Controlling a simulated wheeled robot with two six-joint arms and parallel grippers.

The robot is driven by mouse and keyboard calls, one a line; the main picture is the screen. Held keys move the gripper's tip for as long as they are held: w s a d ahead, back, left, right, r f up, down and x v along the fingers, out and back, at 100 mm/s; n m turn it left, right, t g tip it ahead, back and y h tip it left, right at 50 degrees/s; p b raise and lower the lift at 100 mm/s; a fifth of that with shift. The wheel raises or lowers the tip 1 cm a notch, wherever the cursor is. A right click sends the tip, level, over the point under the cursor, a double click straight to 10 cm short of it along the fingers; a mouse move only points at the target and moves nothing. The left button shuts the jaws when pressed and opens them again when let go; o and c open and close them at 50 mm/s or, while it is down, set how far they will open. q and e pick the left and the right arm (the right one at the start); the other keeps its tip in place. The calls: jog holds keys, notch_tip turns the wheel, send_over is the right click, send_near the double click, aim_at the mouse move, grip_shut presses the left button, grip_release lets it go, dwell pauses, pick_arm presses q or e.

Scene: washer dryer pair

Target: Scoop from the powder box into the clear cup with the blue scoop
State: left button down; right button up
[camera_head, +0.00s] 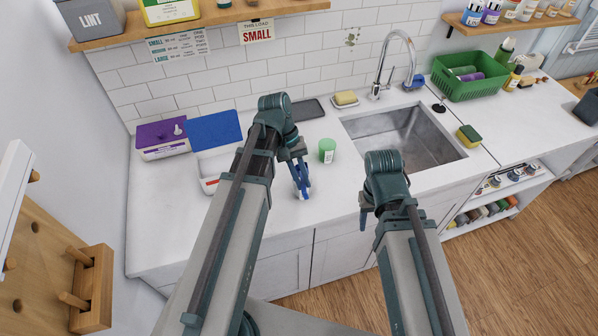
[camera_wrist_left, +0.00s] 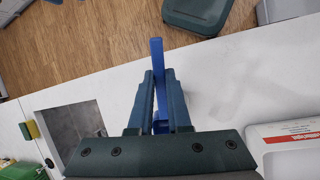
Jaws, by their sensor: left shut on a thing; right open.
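The blue scoop (camera_head: 305,191) is in my left gripper (camera_head: 300,180), over the counter. In the left wrist view its blue handle (camera_wrist_left: 157,60) sticks up between the shut fingers (camera_wrist_left: 157,85). A white box with a red label and a raised blue lid (camera_head: 214,129), which looks like the powder box, stands left of this gripper. My left arm partly covers it. Its edge shows in the left wrist view (camera_wrist_left: 262,135). My right gripper (camera_head: 366,212) is open in front of the counter, partly hidden by its wrist. I cannot make out the clear cup.
A green-topped container (camera_head: 327,150) stands just right of my left gripper. A purple-lidded box (camera_head: 161,137) is at far left. A dark tray (camera_head: 307,110), yellow soap (camera_head: 345,98) and the sink (camera_head: 405,138) lie behind and right. The counter's front left is clear.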

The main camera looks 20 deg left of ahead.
pick_arm(q)
jog(key=y, duration=0.2)
jog(key=g, duration=0.1)
jog(key=shift+w+d+r+m+y, duration=0.15)
jog(key=shift+w+d+m+y, duration=0.15)
jog(key=shift+d+y, duration=0.1)
jog(key=r+p, duration=0.4)
jog(key=shift+s+a, duration=0.2)
jog(key=shift+r+p, duration=0.4)
jog(key=shift+p, duration=0.25)
pick_arm(e)
jog(key=shift+r, duration=2.95)
pick_arm(q)
jog(key=shift+f, duration=0.1)
pick_arm(e)
jog(key=shift+f, duration=0.1)
